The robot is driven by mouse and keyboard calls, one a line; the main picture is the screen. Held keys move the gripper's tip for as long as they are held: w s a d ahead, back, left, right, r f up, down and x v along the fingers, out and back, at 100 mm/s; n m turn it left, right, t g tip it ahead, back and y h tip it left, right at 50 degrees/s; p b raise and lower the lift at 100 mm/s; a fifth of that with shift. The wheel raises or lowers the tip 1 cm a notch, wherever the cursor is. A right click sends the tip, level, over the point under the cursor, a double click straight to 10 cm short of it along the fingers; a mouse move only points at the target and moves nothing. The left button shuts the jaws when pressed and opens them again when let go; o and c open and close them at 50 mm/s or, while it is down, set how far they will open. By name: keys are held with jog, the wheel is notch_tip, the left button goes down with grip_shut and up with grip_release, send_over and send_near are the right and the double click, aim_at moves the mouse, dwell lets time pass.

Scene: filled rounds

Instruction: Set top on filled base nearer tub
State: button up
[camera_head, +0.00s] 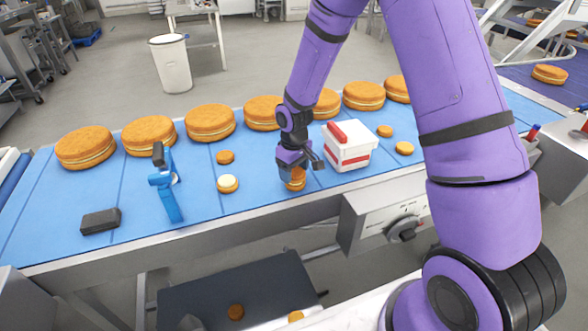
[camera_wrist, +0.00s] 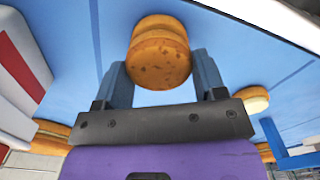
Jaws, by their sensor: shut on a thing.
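My gripper (camera_head: 296,168) is low over the belt, just left of the tub, with its fingers on both sides of a small brown round, the top (camera_wrist: 160,66). A second layer, which looks like the filled base (camera_wrist: 158,24), shows right against it in the wrist view; in the head view the stack (camera_head: 295,184) is partly covered by my gripper. I cannot tell whether the top rests fully on it. The tub (camera_head: 348,148) is white with a red stripe. Another filled base (camera_head: 228,183), pale on top, sits farther left; it also shows in the wrist view (camera_wrist: 252,101).
Loose small rounds lie at left (camera_head: 226,157) and right of the tub (camera_head: 384,131), (camera_head: 404,149). Large filled rounds (camera_head: 210,122) line the belt's far side. A blue stand (camera_head: 168,195) and dark block (camera_head: 100,221) are at left. The belt between them is clear.

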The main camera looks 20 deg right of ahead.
jog(key=o, duration=0.9)
jog(key=shift+c, duration=0.2)
jog(key=shift+r, duration=3.45)
